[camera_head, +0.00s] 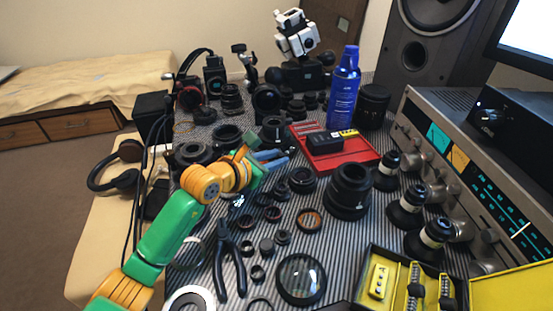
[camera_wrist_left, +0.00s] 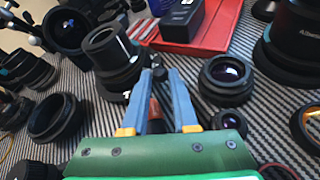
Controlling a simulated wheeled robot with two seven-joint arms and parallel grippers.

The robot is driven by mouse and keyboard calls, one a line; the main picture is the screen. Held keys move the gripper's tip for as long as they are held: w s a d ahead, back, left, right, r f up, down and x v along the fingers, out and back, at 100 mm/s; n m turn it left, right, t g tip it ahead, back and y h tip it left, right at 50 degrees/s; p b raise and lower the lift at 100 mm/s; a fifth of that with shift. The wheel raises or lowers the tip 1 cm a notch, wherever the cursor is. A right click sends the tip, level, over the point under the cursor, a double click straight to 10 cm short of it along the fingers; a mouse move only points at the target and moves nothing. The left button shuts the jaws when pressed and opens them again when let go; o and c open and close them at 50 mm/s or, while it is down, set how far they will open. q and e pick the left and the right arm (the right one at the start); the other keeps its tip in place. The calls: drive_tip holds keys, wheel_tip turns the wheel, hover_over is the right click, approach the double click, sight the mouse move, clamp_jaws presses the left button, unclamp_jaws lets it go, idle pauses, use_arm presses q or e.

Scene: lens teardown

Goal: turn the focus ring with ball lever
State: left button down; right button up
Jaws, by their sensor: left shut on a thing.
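The black lens with the focus ring (camera_wrist_left: 118,62) stands upright on the striped mat, just beyond my left fingertips. In the head view this lens (camera_head: 273,128) is beyond the blue-grey fingers. A small dark ball lever (camera_wrist_left: 158,73) sticks out from its lower side, between the fingertips. My left gripper (camera_wrist_left: 159,68) is shut on the ball lever; it also shows in the head view (camera_head: 283,158). A reddish-brown piece shows between the fingers nearer the palm; I cannot tell what it is. The arm hides part of the mat. My right gripper is out of view.
A red tray (camera_head: 367,157) with a black box lies right of the lens. Other lenses (camera_head: 226,135) stand close on the left. A small lens (camera_wrist_left: 226,80) sits right of the fingers. Pliers (camera_head: 228,260), rings and a large lens (camera_head: 349,190) crowd the front.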

use_arm(q)
drive_tip(key=shift+a+f+m+h, duration=0.1)
drive_tip(key=shift+a+m+h, duration=0.15)
drive_tip(key=shift+m+h, duration=0.05)
drive_tip(key=shift+r+g, duration=0.2)
drive_tip(key=shift+g, duration=0.1)
drive_tip(key=c, duration=0.7)
unclamp_jaws()
drive_tip(key=shift+f, duration=0.1)
